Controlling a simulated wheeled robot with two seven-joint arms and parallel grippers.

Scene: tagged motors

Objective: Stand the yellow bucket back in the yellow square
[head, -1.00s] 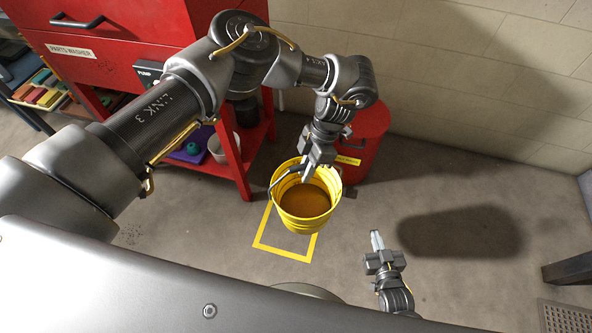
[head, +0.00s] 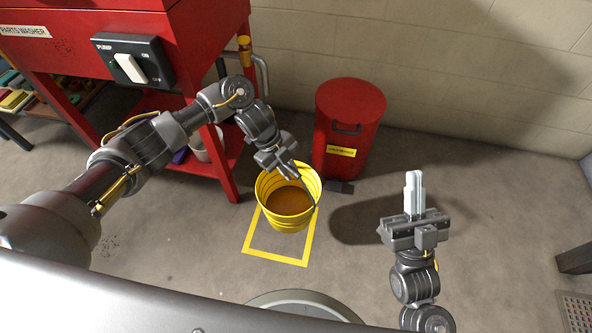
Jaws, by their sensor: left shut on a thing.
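The yellow bucket (head: 265,211) is upright and holds brown liquid. It overlaps the far part of the yellow square (head: 277,256) on the floor in the head view and hides that part. I cannot tell whether its base touches the floor. My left gripper (head: 288,174) is at the far upper side of the bucket, shut on it; whether on the rim or the dark handle is unclear. The handle shows along the bucket's right side. My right gripper (head: 414,178) is shut and empty, to the right of the bucket and apart from it.
A red lidded can (head: 340,120) stands behind the bucket to the right, near the wall. The red parts washer (head: 70,62) with its lower shelf is at the left. A floor grate (head: 577,308) lies at the far right. The floor right of the square is open.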

